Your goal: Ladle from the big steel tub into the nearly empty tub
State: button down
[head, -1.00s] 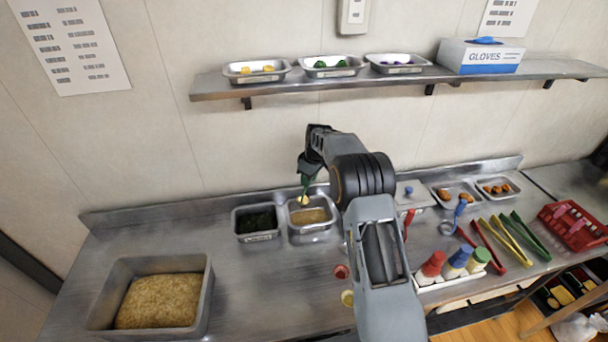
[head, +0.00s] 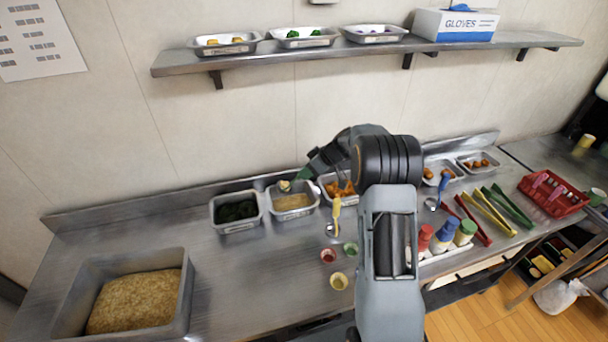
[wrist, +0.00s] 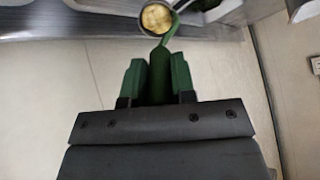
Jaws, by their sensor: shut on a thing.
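The big steel tub (head: 181,305) stands at the front left and holds a heap of light brown food. The small steel tub (head: 294,213) at the back of the counter has a low tan layer in it. My gripper (head: 316,166) is shut on the green handle of a ladle (wrist: 160,70). The ladle's bowl shows in the head view (head: 285,186) at the small tub's back left rim, and whether it is directly over the tub I cannot tell. In the wrist view the bowl holds pale yellow food.
A tub of dark green food (head: 237,228) stands left of the small tub, and a tub of orange food (head: 338,194) stands right. A yellow-handled ladle (head: 336,212), small cups (head: 338,281) and bottles (head: 443,236) are nearby. A shelf (head: 380,51) runs above.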

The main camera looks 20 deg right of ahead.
jog(key=b, duration=0.1)
jog(key=d+f+y+b, duration=0.1)
jog(key=b, duration=0.1)
jog(key=shift+s+f+t, duration=0.25)
jog(key=shift+s+t, duration=0.05)
jog(key=shift+d+f+b, duration=0.1)
jog(key=shift+b, duration=0.35)
jog(key=f+y+b, duration=0.1)
jog(key=b, duration=0.4)
jog(key=s+d+f+t+y+b, duration=0.1)
jog(key=b, duration=0.4)
jog(key=d+f+t+y+b, duration=0.1)
jog(key=b, duration=0.4)
jog(key=shift+s+d+f+y, duration=0.25)
jog(key=shift+f+y, duration=0.05)
jog(key=shift+f, duration=0.1)
jog(key=shift+s+d+f+y+b, duration=0.1)
jog(key=shift+d+f+y+b, duration=0.15)
jog(key=shift+b, duration=0.75)
jog(key=shift+s+d+t+y+b, duration=0.1)
jog(key=shift+t+y+b, duration=0.3)
jog(key=shift+b, duration=0.35)
